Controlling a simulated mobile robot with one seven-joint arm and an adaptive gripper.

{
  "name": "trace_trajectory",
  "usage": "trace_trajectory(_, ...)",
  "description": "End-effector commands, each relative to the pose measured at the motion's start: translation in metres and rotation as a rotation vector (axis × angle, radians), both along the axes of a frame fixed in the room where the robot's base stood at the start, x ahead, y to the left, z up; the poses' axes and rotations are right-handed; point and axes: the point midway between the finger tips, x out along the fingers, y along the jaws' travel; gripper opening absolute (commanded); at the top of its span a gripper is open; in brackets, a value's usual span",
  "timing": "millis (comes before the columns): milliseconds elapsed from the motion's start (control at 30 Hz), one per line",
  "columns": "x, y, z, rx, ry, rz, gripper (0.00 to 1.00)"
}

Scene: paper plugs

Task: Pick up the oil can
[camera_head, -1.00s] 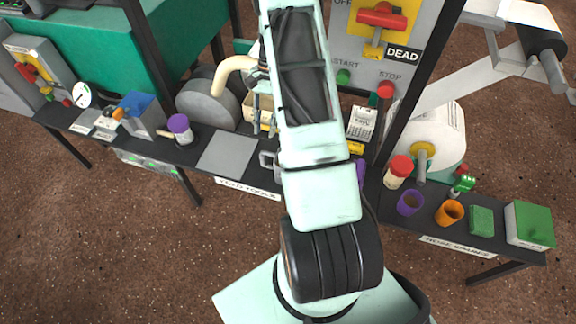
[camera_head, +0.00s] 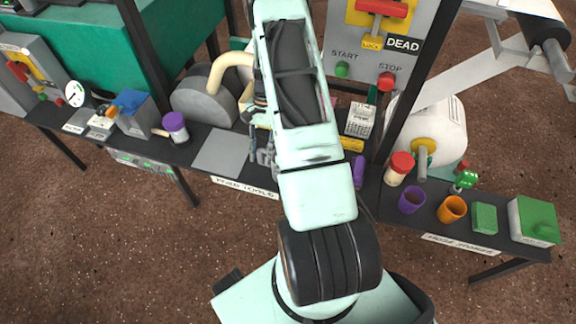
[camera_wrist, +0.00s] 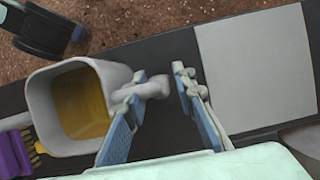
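A pale grey, open-topped vessel with amber liquid in it, apparently the oil can (camera_wrist: 38,104), stands on the dark bench in the wrist view. A rounded grey handle or spout sticks out from its right side. My gripper (camera_wrist: 158,82) is open. Its blue-grey fingers lie on either side of the end of that grey part, with a dark gap before the right finger. I cannot tell whether the left finger touches it. In the head view my gripper (camera_head: 264,152) shows only partly at the left edge of my arm, which hides the can.
A flat grey plate (camera_head: 220,153) lies left of my gripper; it also fills the right of the wrist view (camera_wrist: 255,60). A purple brush (camera_wrist: 14,152) with yellow bristles is close left of the can. A grey grinding wheel (camera_head: 195,100) stands behind the plate.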

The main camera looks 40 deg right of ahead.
Motion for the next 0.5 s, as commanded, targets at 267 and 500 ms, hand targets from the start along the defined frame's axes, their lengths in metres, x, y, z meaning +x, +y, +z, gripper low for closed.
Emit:
trace_trajectory(267, 0.0003, -0.0002, 0.0009, 0.0, 0.0, 0.0, 0.07)
trace_trajectory(500, 0.0003, -0.0004, 0.0013, -0.001, -0.001, 0.0, 0.0)
